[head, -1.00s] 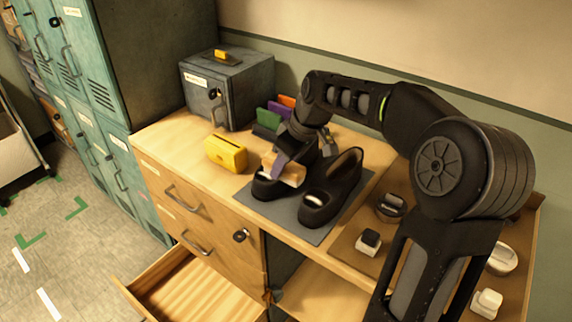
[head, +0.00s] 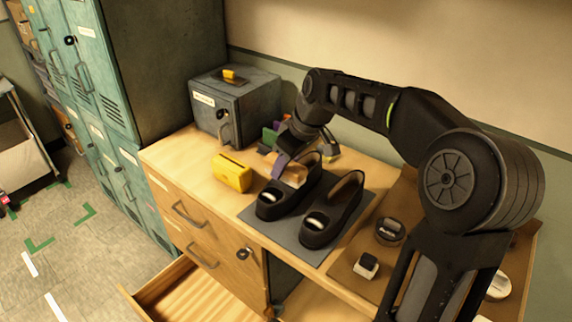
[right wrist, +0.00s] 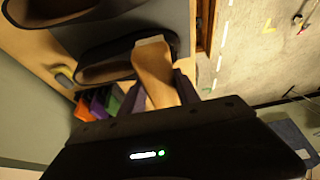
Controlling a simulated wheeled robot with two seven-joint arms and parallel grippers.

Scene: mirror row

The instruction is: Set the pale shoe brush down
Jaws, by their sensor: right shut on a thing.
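The pale shoe brush (head: 295,176), a light wooden block, is held in my right gripper (head: 284,162) over the left shoe (head: 272,205) in the head view. The brush partly covers that shoe, and I cannot tell whether they touch. In the right wrist view the brush (right wrist: 152,72) sticks out from between the purplish fingers of my right gripper (right wrist: 162,96), beside a dark shoe (right wrist: 105,62). A second black shoe (head: 318,236) stands to the right. Both shoes are on a grey mat (head: 258,216). My left gripper is not in view.
A yellow box (head: 231,174) stands left of the mat on the wooden cabinet top (head: 180,152). A grey metal box (head: 236,108) is behind it. A brown tray (head: 348,258) with small items lies right. A drawer (head: 190,296) is open below.

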